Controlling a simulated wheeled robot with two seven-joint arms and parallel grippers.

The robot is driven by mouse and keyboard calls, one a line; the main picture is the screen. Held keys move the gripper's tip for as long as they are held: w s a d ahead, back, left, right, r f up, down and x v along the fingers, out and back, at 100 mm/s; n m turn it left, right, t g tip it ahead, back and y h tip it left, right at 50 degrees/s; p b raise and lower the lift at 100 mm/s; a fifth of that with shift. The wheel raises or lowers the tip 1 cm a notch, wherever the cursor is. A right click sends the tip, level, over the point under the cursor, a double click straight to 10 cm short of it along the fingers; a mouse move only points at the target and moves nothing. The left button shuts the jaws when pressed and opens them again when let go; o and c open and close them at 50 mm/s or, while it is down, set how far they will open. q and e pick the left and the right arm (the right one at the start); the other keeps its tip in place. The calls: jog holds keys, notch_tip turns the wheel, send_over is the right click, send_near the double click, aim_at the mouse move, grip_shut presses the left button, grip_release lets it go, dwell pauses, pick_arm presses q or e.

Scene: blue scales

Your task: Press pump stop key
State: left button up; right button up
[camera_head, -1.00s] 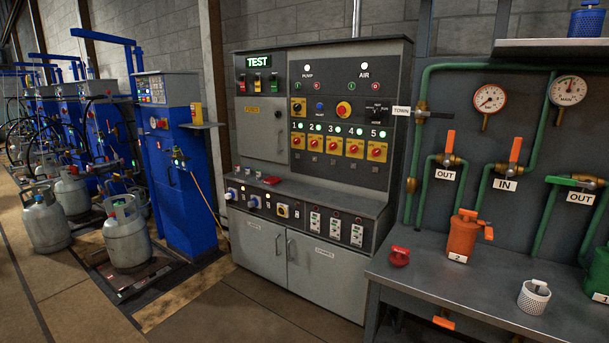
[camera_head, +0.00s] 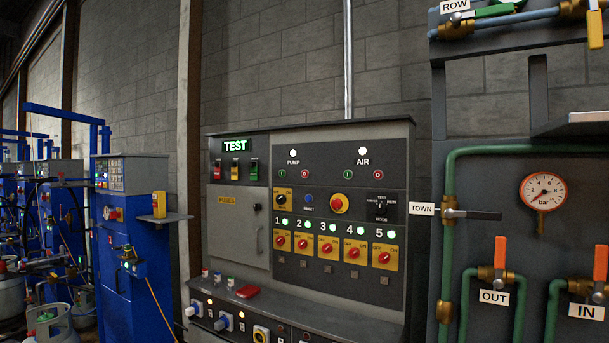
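The control cabinet (camera_head: 350,222) stands in the middle of the head view. The PUMP group is on the upper part of its dark panel, with a lit white lamp (camera_head: 293,153) above the label. Below the label are a small green-ringed key (camera_head: 283,174) on the left and a small red-ringed key (camera_head: 305,174) on the right, which looks like the pump stop key. Its marking is too small to read surely. Neither of my grippers is in view, and nothing covers the keys.
A similar AIR pair with a red-ringed key (camera_head: 375,174) sits to the right. Below are a yellow-and-red stop knob (camera_head: 338,204) and a row of numbered red switches. A ledge (camera_head: 330,318) juts out below the panel. A TOWN valve handle (camera_head: 475,215) is at right.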

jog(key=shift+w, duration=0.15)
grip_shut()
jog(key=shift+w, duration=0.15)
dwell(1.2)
